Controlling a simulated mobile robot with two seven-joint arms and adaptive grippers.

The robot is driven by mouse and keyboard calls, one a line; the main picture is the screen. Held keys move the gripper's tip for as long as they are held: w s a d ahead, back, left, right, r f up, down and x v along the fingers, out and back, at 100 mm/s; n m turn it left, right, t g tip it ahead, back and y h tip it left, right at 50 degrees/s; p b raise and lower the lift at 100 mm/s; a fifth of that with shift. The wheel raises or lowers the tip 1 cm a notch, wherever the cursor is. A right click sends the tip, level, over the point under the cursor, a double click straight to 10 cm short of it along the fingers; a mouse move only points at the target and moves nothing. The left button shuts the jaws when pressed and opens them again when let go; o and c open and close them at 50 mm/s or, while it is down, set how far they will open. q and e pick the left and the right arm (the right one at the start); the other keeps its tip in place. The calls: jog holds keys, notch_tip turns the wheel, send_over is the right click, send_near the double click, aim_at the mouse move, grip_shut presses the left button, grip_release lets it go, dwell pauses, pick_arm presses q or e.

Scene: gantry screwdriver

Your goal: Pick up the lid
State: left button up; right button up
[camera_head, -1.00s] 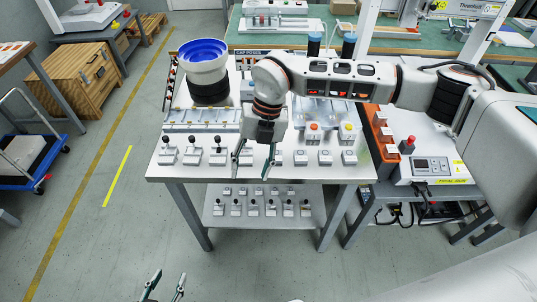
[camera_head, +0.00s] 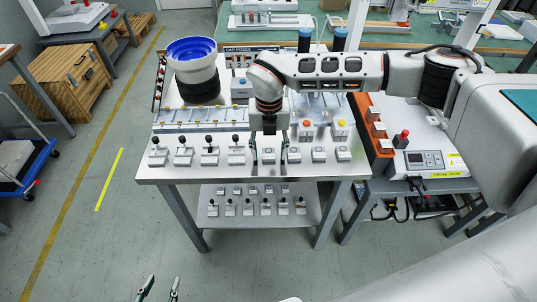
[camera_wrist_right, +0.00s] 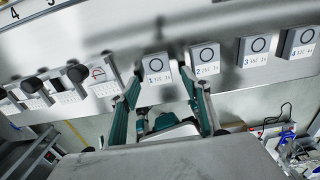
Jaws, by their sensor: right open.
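No part is plainly labelled as a lid. A row of small grey blocks with a circle mark stands along the table's front; the leftmost, block 1 (camera_head: 268,156), also shows in the right wrist view (camera_wrist_right: 157,68). Block 2 (camera_wrist_right: 206,60) stands to its right. My right gripper (camera_head: 269,160) is open and empty, pointing down over block 1. In the right wrist view, its teal fingertips (camera_wrist_right: 164,90) are spread to either side of block 1; whether they touch it I cannot tell. My left gripper (camera_head: 162,287) is at the bottom edge, its fingertips apart.
Several black-knobbed blocks (camera_head: 210,155) stand left of block 1. Behind are a blue-lined bowl feeder (camera_head: 192,50) and boxes with orange and yellow buttons (camera_head: 340,128). A lower shelf (camera_head: 215,213) holds more blocks. A control box (camera_head: 430,163) stands right.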

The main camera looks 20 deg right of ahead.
jog(key=shift+f, duration=0.35)
jog(key=c, duration=1)
jog(key=shift+r, duration=0.15)
